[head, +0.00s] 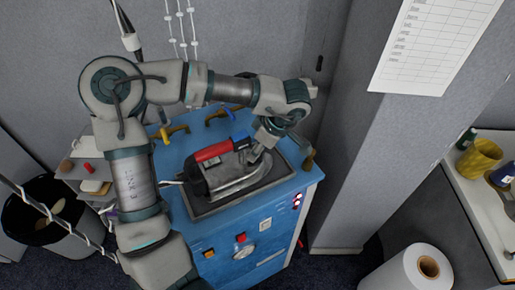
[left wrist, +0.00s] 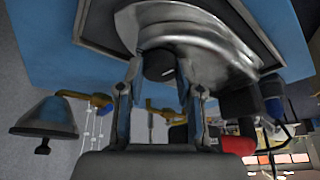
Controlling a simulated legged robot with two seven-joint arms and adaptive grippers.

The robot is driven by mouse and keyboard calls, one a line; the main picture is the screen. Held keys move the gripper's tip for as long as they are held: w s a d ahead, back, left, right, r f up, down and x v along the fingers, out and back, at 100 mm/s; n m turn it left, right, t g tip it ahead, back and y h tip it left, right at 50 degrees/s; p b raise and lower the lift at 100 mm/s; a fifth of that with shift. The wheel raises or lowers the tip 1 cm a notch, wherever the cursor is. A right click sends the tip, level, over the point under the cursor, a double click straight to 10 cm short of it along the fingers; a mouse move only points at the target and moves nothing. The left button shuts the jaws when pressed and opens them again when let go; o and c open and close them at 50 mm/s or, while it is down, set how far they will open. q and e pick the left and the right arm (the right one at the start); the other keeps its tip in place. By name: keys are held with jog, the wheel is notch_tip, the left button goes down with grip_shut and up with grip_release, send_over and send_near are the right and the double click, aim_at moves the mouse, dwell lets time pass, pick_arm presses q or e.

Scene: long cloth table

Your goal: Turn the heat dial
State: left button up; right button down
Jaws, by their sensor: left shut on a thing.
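A clothes-iron-like tool with a red and black handle (head: 212,152) and a silver body (head: 238,180) lies in a dark recessed tray (head: 208,209) on a blue cabinet. In the left wrist view, a dark round knob (left wrist: 160,68) stands out from the silver body (left wrist: 205,30); it looks like the heat dial. My left gripper (head: 257,157) reaches down to the tool from above. Its two fingers (left wrist: 158,85) are on either side of the knob and shut on it. The knob is hidden in the head view. My right gripper is not in view.
The blue cabinet (head: 215,232) has buttons and a round white control (head: 243,251) on its front. Brass-coloured brackets (head: 222,113) stand along the back of its top. A grey pillar (head: 355,150) rises close on the right. A black bin (head: 45,213) stands at left.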

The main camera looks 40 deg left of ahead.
pick_arm(q)
jog(key=shift+s+f, duration=0.1)
jog(key=shift+f, duration=0.1)
jog(key=o, duration=1.2)
jog(key=shift+c, duration=0.2)
jog(key=shift+r, duration=0.1)
jog(key=v, duration=1.2)
